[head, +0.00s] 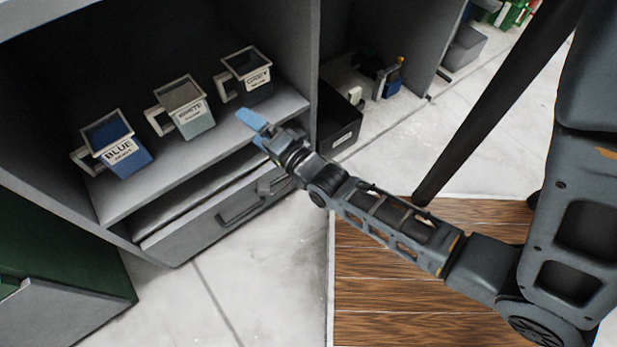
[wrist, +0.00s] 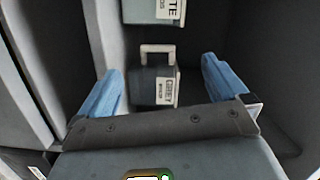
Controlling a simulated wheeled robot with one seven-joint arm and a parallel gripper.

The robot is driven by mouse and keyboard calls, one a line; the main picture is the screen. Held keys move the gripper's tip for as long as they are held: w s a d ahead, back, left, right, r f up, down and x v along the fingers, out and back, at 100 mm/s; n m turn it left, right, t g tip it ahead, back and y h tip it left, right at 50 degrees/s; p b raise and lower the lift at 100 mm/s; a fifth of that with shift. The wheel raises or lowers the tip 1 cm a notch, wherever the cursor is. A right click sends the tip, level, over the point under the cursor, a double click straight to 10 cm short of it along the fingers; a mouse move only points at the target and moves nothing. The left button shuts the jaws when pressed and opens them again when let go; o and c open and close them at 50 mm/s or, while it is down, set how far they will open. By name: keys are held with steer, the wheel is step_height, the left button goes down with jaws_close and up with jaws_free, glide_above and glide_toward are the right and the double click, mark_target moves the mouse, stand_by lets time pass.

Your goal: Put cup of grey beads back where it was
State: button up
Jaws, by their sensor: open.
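The grey cup (head: 247,75) stands upright at the right end of the cabinet shelf, with a label on its front and its handle to the left. In the wrist view the grey cup (wrist: 153,85) lies ahead, between and beyond the two blue fingers. My gripper (head: 252,122) is at the shelf's front edge, just below and in front of the cup. My gripper (wrist: 163,88) is open and empty. It does not appear to touch the cup. The beads inside the cup cannot be made out.
A white cup (head: 183,106) and a blue cup (head: 118,145) stand to the left on the same shelf (head: 165,170). The cabinet's side wall is close on the right. A drawer (head: 225,215) is below. A dark bin (head: 338,125) stands in the neighbouring bay.

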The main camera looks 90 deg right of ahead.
steer(key=s+a+r+n+y, duration=0.5)
steer(key=s+a+r+n, duration=0.1)
steer(key=a+n, duration=0.5)
steer(key=s+a+r+n+t+y, duration=0.1)
steer(key=s+a+r+n+y, duration=0.5)
steer(key=a+r+n, duration=0.3)
steer(key=s+a+n, duration=0.1)
steer(key=a+n, duration=0.2)
steer(key=shift+s+r+n, duration=0.2)
steer(key=shift+s+n, duration=0.05)
steer(key=shift+n, duration=0.05)
steer(key=shift+c, duration=0.4)
